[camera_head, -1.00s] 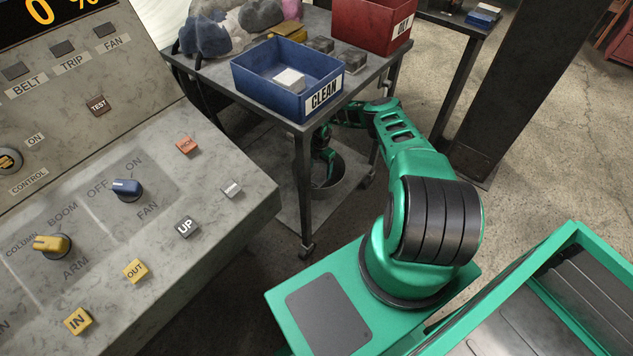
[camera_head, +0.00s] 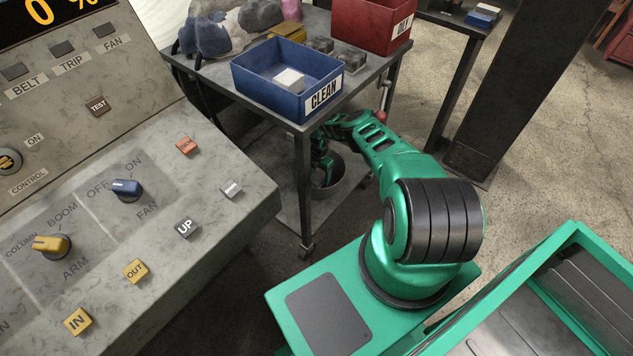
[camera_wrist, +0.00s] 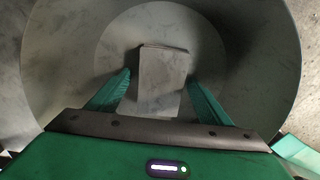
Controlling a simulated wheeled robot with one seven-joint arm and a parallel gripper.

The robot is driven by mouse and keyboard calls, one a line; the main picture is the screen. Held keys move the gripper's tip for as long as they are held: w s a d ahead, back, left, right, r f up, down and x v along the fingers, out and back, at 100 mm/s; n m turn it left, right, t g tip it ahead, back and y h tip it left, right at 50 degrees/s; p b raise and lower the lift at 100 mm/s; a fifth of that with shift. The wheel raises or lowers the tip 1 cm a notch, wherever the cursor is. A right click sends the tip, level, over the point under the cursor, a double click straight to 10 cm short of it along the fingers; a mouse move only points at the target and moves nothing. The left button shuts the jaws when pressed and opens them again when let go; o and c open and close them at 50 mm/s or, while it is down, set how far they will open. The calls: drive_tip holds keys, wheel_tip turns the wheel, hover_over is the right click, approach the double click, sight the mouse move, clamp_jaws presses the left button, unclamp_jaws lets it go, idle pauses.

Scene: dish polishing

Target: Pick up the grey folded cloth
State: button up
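The grey folded cloth (camera_wrist: 163,72) lies at the bottom of a round grey bin (camera_wrist: 60,60) in the wrist view. My gripper (camera_wrist: 159,75) is open over it, with one green finger on each side of the cloth. A small gap shows at the left finger; the right finger looks very close to the cloth's edge. I cannot tell how far the fingertips are above the bin's bottom. In the head view my gripper (camera_head: 323,167) reaches under the table into the bin (camera_head: 350,178); the cloth is hidden there.
A metal table (camera_head: 210,80) stands above the bin, its front leg (camera_head: 304,190) beside my gripper. On it are a blue CLEAN box (camera_head: 262,88) with a pale block-like item (camera_head: 289,80), a red box (camera_head: 372,22) and dark blocks (camera_head: 352,60). A control console (camera_head: 215,210) stands at left.

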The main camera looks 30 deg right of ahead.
sight(319, 176)
drive_tip(key=c, duration=1.1)
drive_tip(key=shift+r, duration=0.15)
wheel_tip(319, 176, up, 10)
drive_tip(key=shift+s+f, duration=0.1)
drive_tip(key=shift+s, duration=0.05)
drive_tip(key=shift+r, duration=2.05)
drive_tip(key=shift+r, duration=0.3)
